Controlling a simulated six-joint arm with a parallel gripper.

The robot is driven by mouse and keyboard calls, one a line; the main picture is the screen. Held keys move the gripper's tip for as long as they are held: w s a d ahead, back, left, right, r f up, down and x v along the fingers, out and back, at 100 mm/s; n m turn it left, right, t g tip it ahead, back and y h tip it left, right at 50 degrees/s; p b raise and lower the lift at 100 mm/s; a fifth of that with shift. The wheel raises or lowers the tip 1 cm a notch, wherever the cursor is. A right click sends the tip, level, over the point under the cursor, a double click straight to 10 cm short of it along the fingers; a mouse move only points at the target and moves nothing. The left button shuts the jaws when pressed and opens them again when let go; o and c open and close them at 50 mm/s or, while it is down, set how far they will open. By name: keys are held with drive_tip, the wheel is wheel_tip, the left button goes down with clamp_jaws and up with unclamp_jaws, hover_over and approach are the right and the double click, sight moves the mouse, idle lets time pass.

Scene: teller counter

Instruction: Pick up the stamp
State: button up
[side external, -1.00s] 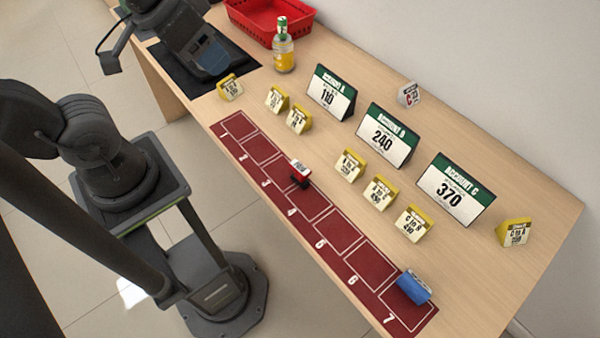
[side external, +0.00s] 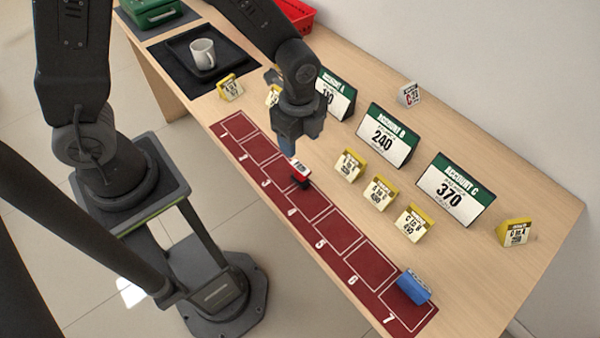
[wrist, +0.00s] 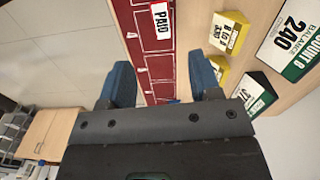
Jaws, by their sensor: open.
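The stamp (side external: 299,173) is a small block with a red and white top and a dark base. It stands on the red numbered mat (side external: 370,265) near slots 3 and 4. In the wrist view its white PAID label (wrist: 162,20) shows beyond the fingertips. My gripper (side external: 289,148) points down above and just behind the stamp in the side view, apart from it. In the wrist view its two blue fingers (wrist: 160,65) are spread and nothing is between them.
Yellow tent cards (side external: 349,165) stand right of the mat, with green-topped account signs (side external: 389,135) behind them. A blue block (side external: 413,287) sits on slot 7. Several mat slots are bare.

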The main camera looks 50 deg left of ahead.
sight(299, 168)
wheel_tip(299, 168, down, 8)
drive_tip(key=shift+f, duration=0.1)
drive_tip(key=shift+w+a+f, duration=0.1)
drive_tip(key=shift+f, duration=1.35)
drive_tip(key=shift+w+a+f, duration=0.1)
drive_tip(key=shift+f, duration=1.35)
drive_tip(key=shift+c, duration=0.4)
drive_tip(key=c, duration=0.9)
